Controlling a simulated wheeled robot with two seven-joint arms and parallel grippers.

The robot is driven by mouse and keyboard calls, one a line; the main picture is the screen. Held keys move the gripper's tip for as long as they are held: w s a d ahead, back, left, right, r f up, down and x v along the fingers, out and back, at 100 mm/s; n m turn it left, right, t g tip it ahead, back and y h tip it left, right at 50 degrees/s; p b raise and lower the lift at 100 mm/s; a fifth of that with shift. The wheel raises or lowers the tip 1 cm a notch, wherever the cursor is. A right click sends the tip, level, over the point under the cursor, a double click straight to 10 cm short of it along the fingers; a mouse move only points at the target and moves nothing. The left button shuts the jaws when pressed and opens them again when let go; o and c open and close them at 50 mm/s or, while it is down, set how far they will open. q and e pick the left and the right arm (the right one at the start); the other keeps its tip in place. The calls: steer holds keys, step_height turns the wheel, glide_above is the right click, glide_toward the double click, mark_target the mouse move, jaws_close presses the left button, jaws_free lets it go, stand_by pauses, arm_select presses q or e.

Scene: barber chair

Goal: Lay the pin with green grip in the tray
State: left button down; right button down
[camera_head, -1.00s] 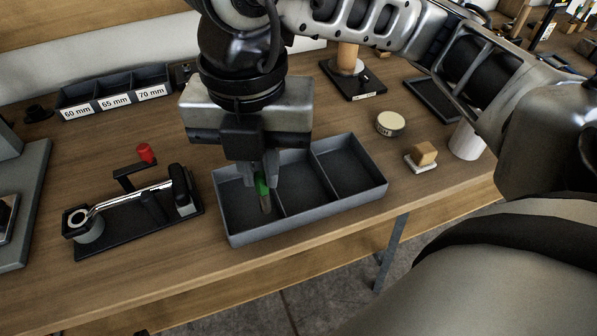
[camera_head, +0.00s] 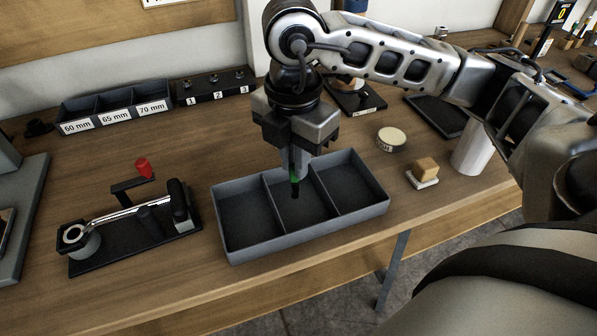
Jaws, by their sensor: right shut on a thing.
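The pin with green grip (camera_head: 295,178) hangs upright from my right gripper (camera_head: 296,166), which is shut on it. The green part shows just below the fingertips, and a dark tip points down. The grey tray (camera_head: 303,240) has three compartments side by side and stands near the table's front edge. I cannot tell whether the tip touches the tray floor. The left and right compartments look empty. My left gripper is not in view.
Left of the tray stands a black fixture with a metal lever (camera_head: 132,212) and red knob. A labelled bin (camera_head: 115,108) and a numbered block (camera_head: 213,86) are behind. Right are a round tin (camera_head: 391,138), a brown block (camera_head: 426,168) and a white cup (camera_head: 471,155).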

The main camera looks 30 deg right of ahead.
steer(key=f, duration=0.1)
steer(key=w+d+f, duration=0.1)
steer(key=f, duration=0.3)
steer(key=shift+w+d+f, duration=0.2)
steer(key=shift+w+d, duration=0.05)
steer(key=shift+d, duration=0.15)
steer(key=shift+f, duration=0.15)
steer(key=shift+f, duration=0.25)
steer(key=c, duration=1.4)
jaws_free()
steer(key=shift+c, duration=0.2)
steer(key=shift+r, duration=0.15)
